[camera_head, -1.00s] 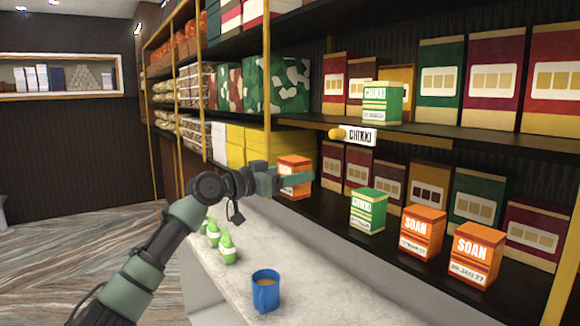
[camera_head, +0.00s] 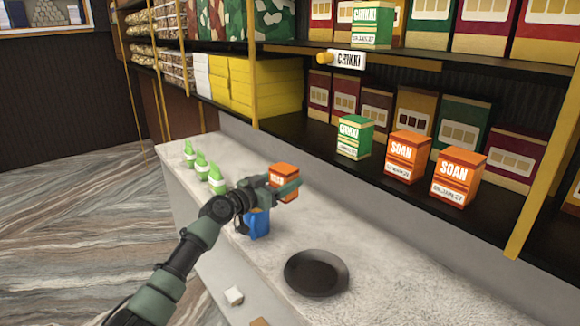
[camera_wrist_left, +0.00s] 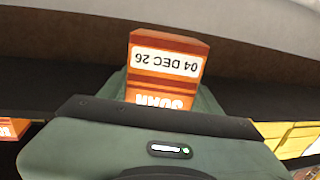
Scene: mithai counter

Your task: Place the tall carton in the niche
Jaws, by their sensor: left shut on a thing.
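My left gripper (camera_head: 286,188) is shut on an orange carton (camera_head: 284,173), out in front of the lower shelf and above the counter, close to the blue mug. In the left wrist view, the carton (camera_wrist_left: 166,66) sits between the fingers; its label reads "04 DEC 26" and "SOAN", upside down. On the lower shelf (camera_head: 300,126) stand a green Chikki carton (camera_head: 355,138) and two orange Soan cartons (camera_head: 407,158) (camera_head: 457,178). I cannot tell which space is the niche. My right gripper is not in view.
A blue mug (camera_head: 257,226), partly behind the gripper, and a dark bowl (camera_head: 316,274) stand on the counter (camera_head: 400,270). Several green-and-white bottles (camera_head: 202,166) stand to the left. A gold upright (camera_head: 548,180) is at right. Another Chikki carton (camera_head: 372,25) stands on the upper shelf.

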